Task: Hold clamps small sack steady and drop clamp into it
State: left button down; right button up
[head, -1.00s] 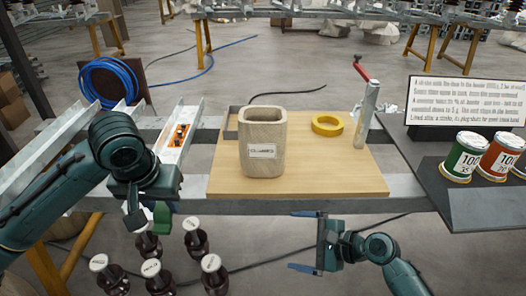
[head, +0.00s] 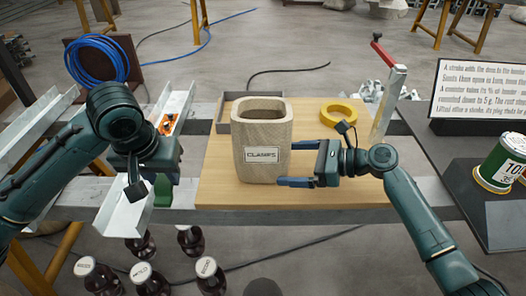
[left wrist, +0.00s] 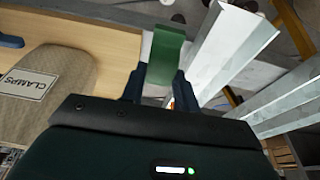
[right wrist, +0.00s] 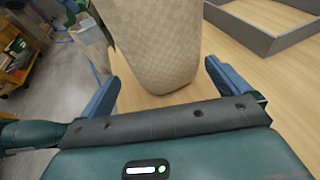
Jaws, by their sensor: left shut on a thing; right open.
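The small beige sack (head: 262,165) labelled CLAMPS stands upright and open-topped on the wooden board. It also shows in the left wrist view (left wrist: 50,105) and the right wrist view (right wrist: 160,40). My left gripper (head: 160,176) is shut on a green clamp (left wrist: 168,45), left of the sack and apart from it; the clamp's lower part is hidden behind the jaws. My right gripper (head: 288,164) is open at the sack's lower right side, fingers pointing left at it. In the right wrist view the sack's base lies between and just ahead of the fingers (right wrist: 160,88); contact is unclear.
A grey tray (head: 224,114) stands close behind the sack. A yellow ring (head: 338,114) and a metal post with red handle (head: 390,100) are at the right of the board (head: 225,190). Metal channels (head: 125,205) lie left. A green-labelled can (head: 500,165) stands far right.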

aim_at(267, 163)
pick_arm(q)
notch_tip(267, 163, down, 3)
jog(key=shift+f+b, duration=0.1)
jog(key=shift+b, duration=1)
pick_arm(e)
jog(key=x, duration=0.3)
jog(key=shift+f, duration=0.35)
pick_arm(q)
jog(key=shift+r+p, duration=0.55)
pick_arm(e)
jog(key=shift+w+a, duration=0.15)
jog(key=shift+a, duration=0.35)
jog(key=shift+w+a, duration=0.2)
jog(key=shift+a, duration=0.3)
pick_arm(q)
jog(key=shift+r, duration=0.1)
pick_arm(e)
jog(key=shift+x, duration=1.05)
jog(key=shift+d, duration=0.1)
grip_shut()
jog(key=c, duration=2.2)
grip_release()
jog(key=c, duration=0.6)
grip_release()
